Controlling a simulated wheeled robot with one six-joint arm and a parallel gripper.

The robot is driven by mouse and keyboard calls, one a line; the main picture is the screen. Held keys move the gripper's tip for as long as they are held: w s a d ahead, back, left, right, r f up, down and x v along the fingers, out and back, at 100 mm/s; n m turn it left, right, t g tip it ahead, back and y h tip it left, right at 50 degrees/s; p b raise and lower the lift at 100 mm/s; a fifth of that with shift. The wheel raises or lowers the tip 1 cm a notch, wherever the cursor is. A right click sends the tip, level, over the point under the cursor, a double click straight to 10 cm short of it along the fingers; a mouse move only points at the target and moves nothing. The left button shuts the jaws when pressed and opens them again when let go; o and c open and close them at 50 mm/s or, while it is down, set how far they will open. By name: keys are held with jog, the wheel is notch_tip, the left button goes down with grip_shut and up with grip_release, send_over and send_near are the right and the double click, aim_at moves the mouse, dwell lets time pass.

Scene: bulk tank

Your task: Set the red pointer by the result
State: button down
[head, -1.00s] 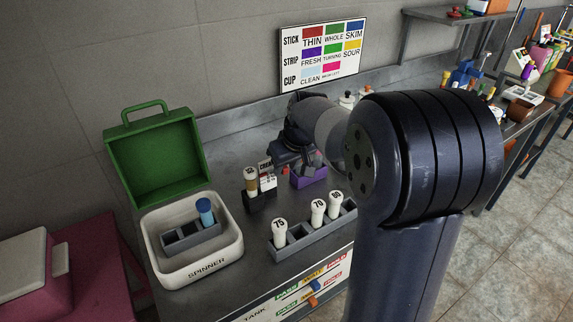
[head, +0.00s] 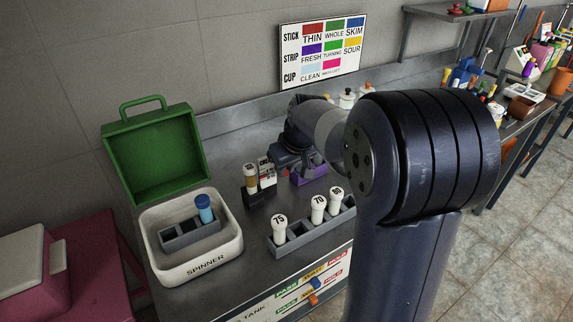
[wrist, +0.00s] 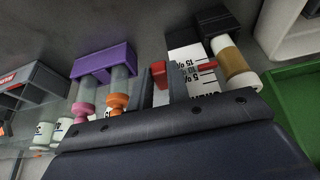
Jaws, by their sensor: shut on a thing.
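My gripper (wrist: 162,85) is shut on the red pointer (wrist: 159,73), whose red block shows between the fingertips in the wrist view. A red strip lies across the white scale card (wrist: 186,56), which carries percent marks including 15 and 5. The card stands beside a tan-filled tube (wrist: 232,62) in a black holder (wrist: 196,40). In the head view my gripper (head: 297,168) is just right of the card (head: 267,172) and the tan tube (head: 251,178); the pointer is too hidden there to read. The wall chart (head: 322,50) lists STICK, STRIP and CUP results by colour.
A purple rack (wrist: 103,58) with pink- and orange-ended tubes stands close beside my gripper. A grey rack (head: 298,238) holds white pegs marked 75, 70 and probably 80.

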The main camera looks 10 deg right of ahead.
jog(key=shift+f+b, duration=0.35)
jog(key=shift+f, duration=0.6)
jog(key=shift+r, duration=0.1)
jog(key=c, duration=1.3)
grip_release()
jog(key=v, duration=1)
jog(key=shift+s+r+p, duration=0.2)
jog(key=shift+r+p, duration=0.15)
jog(key=shift+f, duration=0.1)
